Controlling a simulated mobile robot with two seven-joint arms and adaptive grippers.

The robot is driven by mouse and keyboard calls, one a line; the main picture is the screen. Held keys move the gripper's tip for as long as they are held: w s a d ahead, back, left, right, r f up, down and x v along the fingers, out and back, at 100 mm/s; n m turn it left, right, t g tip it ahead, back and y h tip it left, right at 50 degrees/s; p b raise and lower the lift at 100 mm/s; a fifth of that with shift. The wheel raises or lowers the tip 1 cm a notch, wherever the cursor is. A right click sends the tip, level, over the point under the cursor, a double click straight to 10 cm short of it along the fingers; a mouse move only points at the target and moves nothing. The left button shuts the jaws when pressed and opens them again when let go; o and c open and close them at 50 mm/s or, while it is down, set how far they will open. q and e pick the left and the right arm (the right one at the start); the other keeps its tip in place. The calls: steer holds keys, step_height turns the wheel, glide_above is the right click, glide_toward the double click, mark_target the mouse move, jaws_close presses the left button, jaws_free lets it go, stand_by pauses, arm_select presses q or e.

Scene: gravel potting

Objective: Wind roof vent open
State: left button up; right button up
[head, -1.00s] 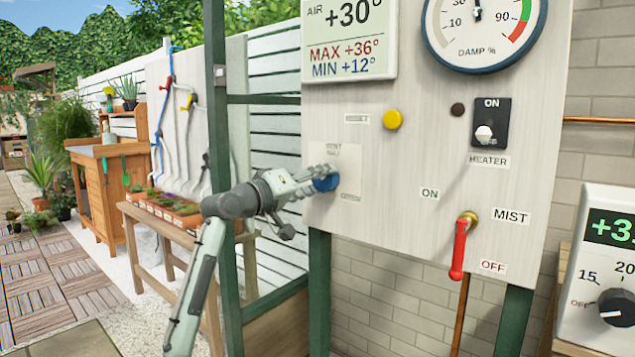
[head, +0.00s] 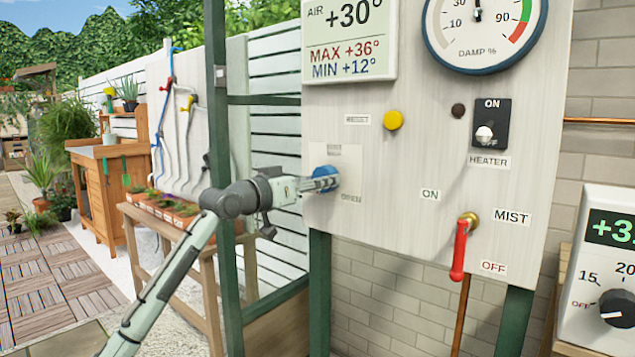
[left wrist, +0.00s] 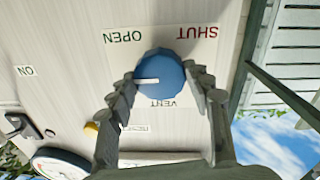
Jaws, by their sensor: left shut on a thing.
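The blue vent knob (head: 329,178) sits on the pale control panel. My left gripper (head: 314,184) reaches it from the left, with its fingertips at the knob. In the left wrist view, the fingers of my left gripper (left wrist: 161,80) are shut on opposite sides of the blue knob (left wrist: 165,68). Its white pointer line points left in that picture. The OPEN label (left wrist: 123,37) is at upper left of the knob, the SHUT label (left wrist: 197,32) at upper right and the VENT label (left wrist: 162,103) below. My right gripper is not in view.
The panel (head: 400,190) also carries a yellow button (head: 393,120), a heater switch (head: 485,133) and a red mist lever (head: 460,250) hanging down near OFF. A green post (head: 219,120) stands close behind my left arm. A wooden bench (head: 170,220) stands further back.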

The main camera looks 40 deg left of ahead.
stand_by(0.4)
arm_select(q)
steer(key=o, duration=1.2)
steer(key=shift+c, duration=0.2)
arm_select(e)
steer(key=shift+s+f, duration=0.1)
arm_select(q)
steer(key=s+a, duration=0.1)
steer(key=s, duration=1.1)
steer(key=shift+a, duration=0.25)
